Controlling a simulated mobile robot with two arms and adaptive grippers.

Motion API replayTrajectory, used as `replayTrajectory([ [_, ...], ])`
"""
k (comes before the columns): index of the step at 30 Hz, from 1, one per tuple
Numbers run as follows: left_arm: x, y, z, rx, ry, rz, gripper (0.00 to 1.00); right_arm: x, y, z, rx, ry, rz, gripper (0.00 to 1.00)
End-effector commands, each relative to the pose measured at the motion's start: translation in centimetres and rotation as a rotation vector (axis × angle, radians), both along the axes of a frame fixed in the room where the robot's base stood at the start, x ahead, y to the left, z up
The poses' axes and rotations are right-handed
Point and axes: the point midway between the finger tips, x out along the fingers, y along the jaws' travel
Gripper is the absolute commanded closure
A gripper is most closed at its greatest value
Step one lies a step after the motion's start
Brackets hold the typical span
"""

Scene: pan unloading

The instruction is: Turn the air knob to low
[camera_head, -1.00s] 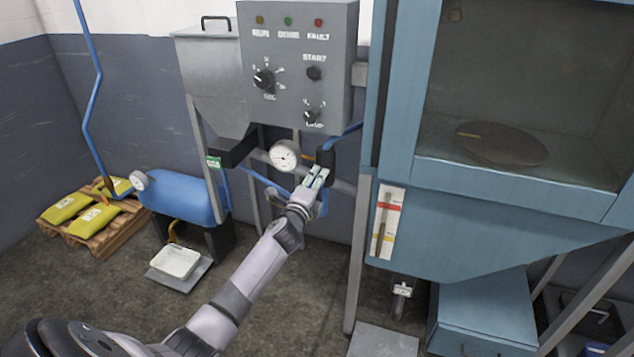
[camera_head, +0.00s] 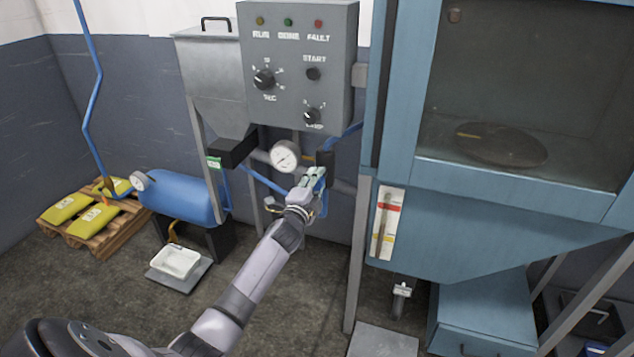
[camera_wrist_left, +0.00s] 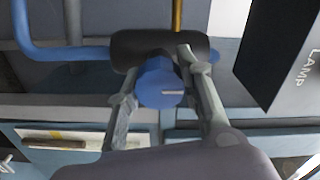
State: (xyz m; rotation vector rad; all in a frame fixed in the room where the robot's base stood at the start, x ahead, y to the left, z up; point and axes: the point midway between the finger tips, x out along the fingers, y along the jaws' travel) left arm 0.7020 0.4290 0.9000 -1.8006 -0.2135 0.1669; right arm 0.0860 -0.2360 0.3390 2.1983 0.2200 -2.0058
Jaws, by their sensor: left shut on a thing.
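The air knob (camera_wrist_left: 160,84) is a blue round knob on the black regulator body (camera_wrist_left: 140,44). In the head view my left gripper (camera_head: 315,178) is at the black regulator body (camera_head: 326,163), below the grey control box. The knob is hidden there behind the gripper. My right gripper is in neither view.
A round white gauge (camera_head: 285,156) sits just left of the regulator. The grey control box (camera_head: 296,100) with knobs and lamps hangs above. The blue cabinet (camera_head: 490,225) stands close on the right. A blue tank (camera_head: 182,198) is at the left.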

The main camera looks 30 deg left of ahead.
Motion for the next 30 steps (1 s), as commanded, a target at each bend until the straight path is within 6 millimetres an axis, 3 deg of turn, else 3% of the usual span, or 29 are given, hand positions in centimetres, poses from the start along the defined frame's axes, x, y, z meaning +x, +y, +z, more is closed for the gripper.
replayTrajectory([
  [5,0.0,0.0,-0.1,-0.004,0.001,0.0,0.94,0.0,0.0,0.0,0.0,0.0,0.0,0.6],
  [6,0.0,0.0,-0.1,-0.004,0.001,0.0,0.66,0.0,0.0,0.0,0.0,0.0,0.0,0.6],
  [15,0.0,0.0,-0.1,-0.001,0.001,0.001,0.46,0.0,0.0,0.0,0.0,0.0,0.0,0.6],
  [25,-0.1,0.0,-0.1,0.0,0.001,0.0,0.46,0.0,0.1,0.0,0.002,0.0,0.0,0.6],
  [30,-1.6,-0.4,-0.1,0.001,0.002,0.0,0.46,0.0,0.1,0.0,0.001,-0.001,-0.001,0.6],
])
